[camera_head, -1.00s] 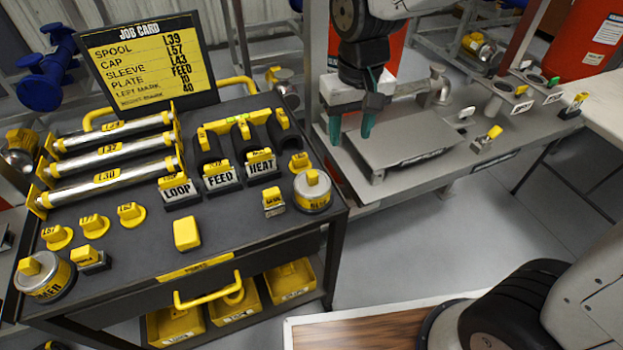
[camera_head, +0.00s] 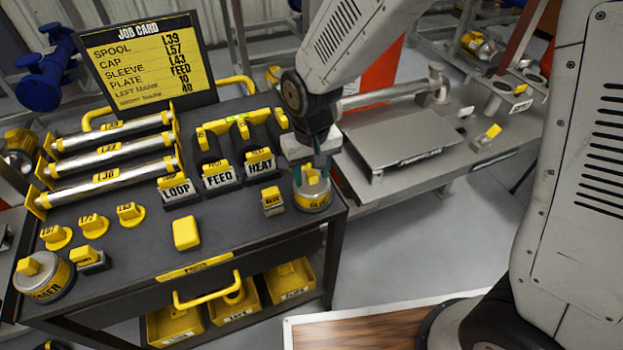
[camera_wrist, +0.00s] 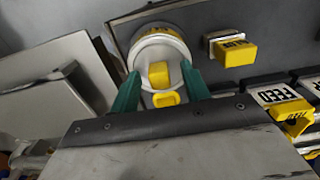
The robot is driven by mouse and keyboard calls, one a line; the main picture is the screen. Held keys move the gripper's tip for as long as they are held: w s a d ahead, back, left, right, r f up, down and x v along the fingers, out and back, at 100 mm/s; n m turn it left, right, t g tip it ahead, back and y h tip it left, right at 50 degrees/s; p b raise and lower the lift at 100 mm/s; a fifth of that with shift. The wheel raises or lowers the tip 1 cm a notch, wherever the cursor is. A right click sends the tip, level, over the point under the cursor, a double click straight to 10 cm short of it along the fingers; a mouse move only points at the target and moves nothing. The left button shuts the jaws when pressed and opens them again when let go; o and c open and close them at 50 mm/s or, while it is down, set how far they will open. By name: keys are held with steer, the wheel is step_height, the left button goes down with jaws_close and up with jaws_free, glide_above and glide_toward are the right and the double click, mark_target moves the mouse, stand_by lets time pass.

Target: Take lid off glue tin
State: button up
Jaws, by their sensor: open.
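The glue tin (camera_head: 313,201) stands at the right front corner of the trolley top, a round tin with a yellow band. Its pale lid (camera_wrist: 144,48) is on it, with a yellow knob (camera_wrist: 160,74) in the middle. My gripper (camera_head: 312,174) is over the tin, pointing down, its green fingers open. In the wrist view my gripper (camera_wrist: 161,73) has one finger on each side of the knob, with gaps visible. I cannot tell how far the fingertips are above the lid.
A small yellow-topped block (camera_head: 272,201) stands just left of the tin. LOOP, FEED and HEAT holders (camera_head: 219,178) are further left. Another tin (camera_head: 43,276) stands at the front left. A bench with a grey plate (camera_head: 400,138) is to the right, across a gap.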

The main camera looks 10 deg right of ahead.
jaws_close()
stand_by(0.3)
